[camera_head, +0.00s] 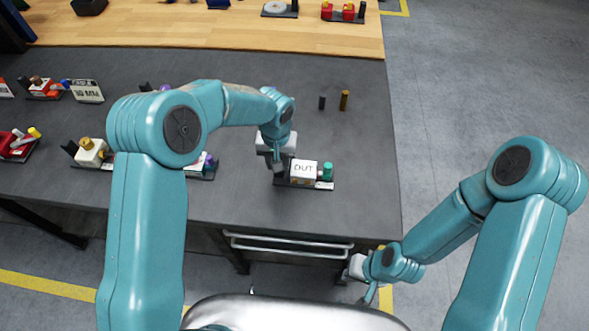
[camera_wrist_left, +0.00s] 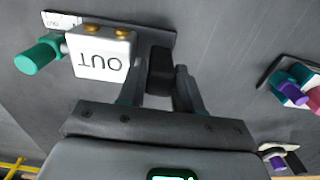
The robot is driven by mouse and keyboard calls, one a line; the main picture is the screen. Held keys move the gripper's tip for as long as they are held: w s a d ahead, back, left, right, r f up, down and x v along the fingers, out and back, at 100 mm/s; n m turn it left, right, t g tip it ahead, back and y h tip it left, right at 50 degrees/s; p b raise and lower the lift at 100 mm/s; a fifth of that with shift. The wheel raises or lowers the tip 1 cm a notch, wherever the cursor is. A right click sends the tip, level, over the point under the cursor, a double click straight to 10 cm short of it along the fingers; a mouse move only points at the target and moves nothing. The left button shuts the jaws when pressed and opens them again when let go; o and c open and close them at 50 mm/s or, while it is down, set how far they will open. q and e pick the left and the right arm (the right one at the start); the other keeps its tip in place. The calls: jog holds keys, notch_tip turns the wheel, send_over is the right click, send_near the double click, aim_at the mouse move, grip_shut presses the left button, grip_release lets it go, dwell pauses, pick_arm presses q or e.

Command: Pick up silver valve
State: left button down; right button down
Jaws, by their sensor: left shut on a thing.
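A silver-white valve block (camera_head: 304,172) marked "OUT" sits on a dark base plate near the front edge of the dark tabletop. It has a teal knob on its right in the head view. The wrist view shows the block (camera_wrist_left: 101,55), its teal knob (camera_wrist_left: 40,56) and brass-coloured fittings on top. My left gripper (camera_head: 278,166) is at the plate's left end. In the wrist view its fingers (camera_wrist_left: 165,78) are shut on a black upright part (camera_wrist_left: 160,70) beside the block. My right gripper (camera_head: 368,290) hangs low past the table's front edge; its finger gap is unclear.
Other valve assemblies stand left on the table, including one with a white block and yellow cap (camera_head: 90,152). The table's right side is clear. A wooden surface (camera_head: 200,25) lies at the back.

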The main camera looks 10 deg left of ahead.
pick_arm(q)
jog(key=shift+r, duration=0.1)
notch_tip(320, 180, up, 8)
jog(key=shift+r, duration=0.25)
notch_tip(320, 180, down, 6)
jog(key=shift+r, duration=0.15)
jog(key=shift+s+f, duration=0.15)
jog(key=shift+f, duration=0.95)
jog(key=shift+f, duration=0.1)
jog(key=shift+f, duration=0.4)
